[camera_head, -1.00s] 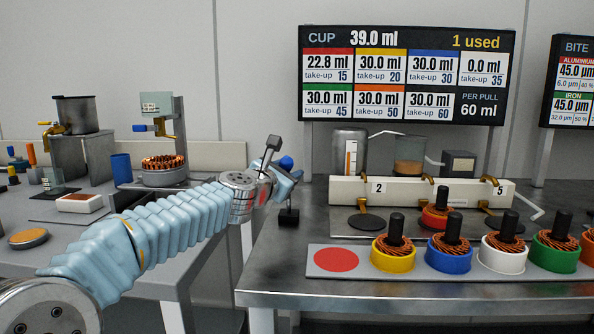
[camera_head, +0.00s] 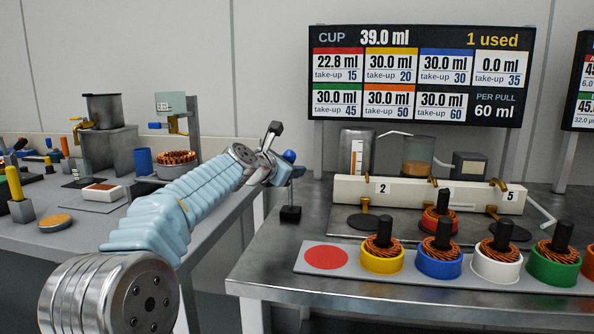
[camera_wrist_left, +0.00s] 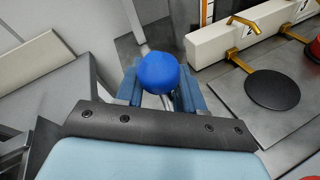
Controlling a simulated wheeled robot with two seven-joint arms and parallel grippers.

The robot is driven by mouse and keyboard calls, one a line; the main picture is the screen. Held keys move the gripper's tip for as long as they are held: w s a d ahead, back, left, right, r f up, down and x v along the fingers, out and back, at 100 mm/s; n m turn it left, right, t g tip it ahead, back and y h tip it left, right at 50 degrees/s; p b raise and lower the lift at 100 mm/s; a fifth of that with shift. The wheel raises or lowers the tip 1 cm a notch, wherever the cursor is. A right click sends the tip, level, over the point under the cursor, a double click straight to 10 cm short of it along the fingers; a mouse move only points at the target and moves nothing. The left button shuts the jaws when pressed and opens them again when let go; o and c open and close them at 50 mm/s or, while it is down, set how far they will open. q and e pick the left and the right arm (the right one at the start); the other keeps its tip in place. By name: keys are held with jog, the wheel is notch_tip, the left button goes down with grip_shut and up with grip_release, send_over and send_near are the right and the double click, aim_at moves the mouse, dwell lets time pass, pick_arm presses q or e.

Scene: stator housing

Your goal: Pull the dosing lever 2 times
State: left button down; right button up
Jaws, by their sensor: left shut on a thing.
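The dosing lever has a blue ball knob (camera_head: 289,156) on a thin rod, which rises from a small black base (camera_head: 290,214) at the left end of the right-hand bench. My left gripper (camera_head: 277,172) is at the knob, shut on it. In the left wrist view the blue knob (camera_wrist_left: 158,73) sits between the two fingers, with part of the rod below it. The sign (camera_head: 420,75) reads CUP 39.0 ml, 1 used, and 60 ml per pull. My right gripper is not in view.
A white dispenser bar (camera_head: 430,194) with brass spouts stands right of the lever. Wound stators in coloured cups, including a yellow one (camera_head: 382,260), line the front tray beside a red disc (camera_head: 326,257). Another bench with equipment stands at left.

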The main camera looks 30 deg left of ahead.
pick_arm(q)
jog(key=shift+d+r, duration=0.1)
jog(key=shift+r, duration=0.1)
dwell(0.6)
jog(key=c, duration=1.1)
grip_release()
jog(key=shift+o, duration=1.2)
jog(key=shift+s+r, duration=0.1)
jog(key=shift+s, duration=0.05)
jog(key=shift+o, duration=0.3)
jog(key=shift+s, duration=0.1)
jog(key=p+v, duration=0.1)
jog(key=v, duration=1.2)
jog(key=shift+s, duration=0.2)
